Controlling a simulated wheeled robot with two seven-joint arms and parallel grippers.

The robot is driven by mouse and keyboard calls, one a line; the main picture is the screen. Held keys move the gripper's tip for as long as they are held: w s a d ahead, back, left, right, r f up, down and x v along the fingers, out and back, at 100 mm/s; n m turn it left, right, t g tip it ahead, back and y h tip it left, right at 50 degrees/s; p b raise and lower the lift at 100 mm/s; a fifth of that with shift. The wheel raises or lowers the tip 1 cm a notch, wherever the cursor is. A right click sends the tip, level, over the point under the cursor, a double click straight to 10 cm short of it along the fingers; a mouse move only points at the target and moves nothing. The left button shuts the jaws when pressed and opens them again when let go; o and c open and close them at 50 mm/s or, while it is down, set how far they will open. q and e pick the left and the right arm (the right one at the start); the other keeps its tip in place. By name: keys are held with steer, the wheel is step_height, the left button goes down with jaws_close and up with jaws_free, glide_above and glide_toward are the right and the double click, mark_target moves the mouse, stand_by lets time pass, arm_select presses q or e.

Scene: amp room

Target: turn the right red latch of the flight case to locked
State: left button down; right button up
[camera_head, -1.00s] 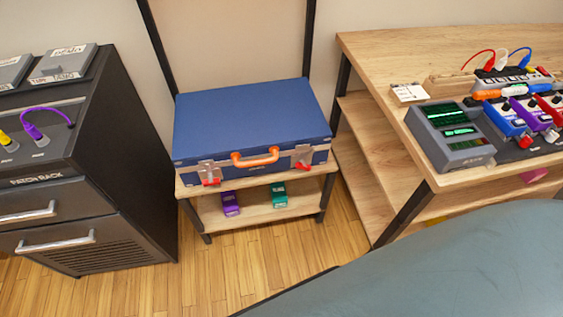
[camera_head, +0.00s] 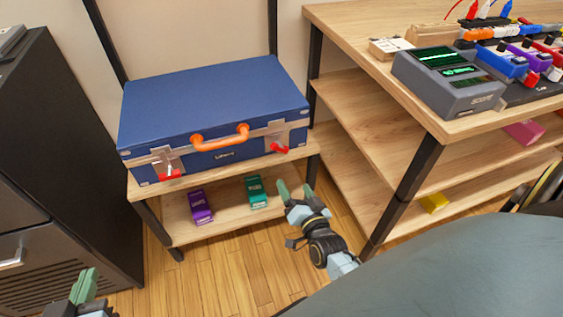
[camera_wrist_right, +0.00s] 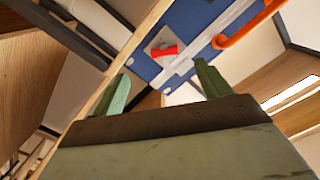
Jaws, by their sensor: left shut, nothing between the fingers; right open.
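The blue flight case (camera_head: 210,100) lies closed on the upper shelf of a small wooden rack, with an orange handle (camera_head: 222,142) on its front. Its right red latch (camera_head: 279,149) sits on a metal plate right of the handle, and the left red latch (camera_head: 168,173) is on the other side. My right gripper (camera_head: 296,192) is open and empty, below and in front of the right latch, apart from it. In the right wrist view a red latch (camera_wrist_right: 164,51) shows beyond the open fingers (camera_wrist_right: 160,85). My left gripper (camera_head: 84,284) is shut and empty at the lower left.
A purple pedal (camera_head: 200,207) and a green pedal (camera_head: 256,192) stand on the lower shelf. A dark cabinet (camera_head: 60,150) stands at the left. A wooden bench (camera_head: 345,25) with shelves and devices is at the right, its dark leg near my right arm.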

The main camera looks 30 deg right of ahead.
steer(key=r, duration=0.1)
steer(key=b, duration=0.3)
glide_toward(281, 150)
steer(key=x, duration=0.2)
steer(key=shift+m+t, duration=0.3)
steer(key=x, duration=0.1)
steer(key=b+x, duration=0.1)
steer(key=x, duration=0.1)
steer(key=b+x, duration=0.1)
steer(key=x, duration=0.1)
steer(key=shift+w+f, duration=0.2)
steer(key=shift+f, duration=0.1)
arm_select(q)
steer(key=s+r+t+h, duration=0.2)
steer(key=r+t, duration=0.4)
steer(key=r, duration=0.2)
steer(key=s+d+r+t+h+b, duration=0.1)
steer(key=r+t+h, duration=0.1)
steer(key=r+t, duration=0.4)
steer(key=shift+s+d+r+t, duration=0.15)
steer(key=shift+s+r+t, duration=0.2)
steer(key=shift+r, duration=0.8)
arm_select(e)
steer(key=shift+x, duration=1)
steer(key=shift+d+r+h, duration=0.1)
steer(key=shift+h, duration=0.3)
steer(key=c, duration=1)
